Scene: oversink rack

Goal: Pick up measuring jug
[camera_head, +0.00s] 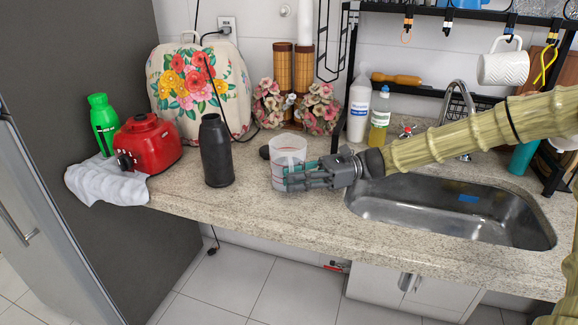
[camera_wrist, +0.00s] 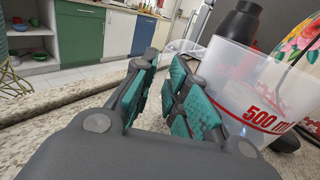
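The measuring jug (camera_head: 287,150) is a clear, slightly tapered cup with red markings, standing upright on the granite counter. It also shows in the wrist view (camera_wrist: 240,85), at the right, with a red "500 ml" mark and its rim near the top. My gripper (camera_head: 293,181) is grey with teal pads and lies low in front of the jug, fingers pointing left. In the wrist view the fingers (camera_wrist: 163,88) are partly apart with a narrow gap and nothing visible between the pads. The right finger overlaps the jug's left side; I cannot tell whether it touches.
A black bottle (camera_head: 216,150) stands left of the jug, with a red appliance (camera_head: 150,145) and green bottle (camera_head: 103,122) farther left. The sink (camera_head: 450,212) lies to the right under the black rack (camera_head: 435,93). Flowers and wooden cylinders stand behind. The counter's front strip is clear.

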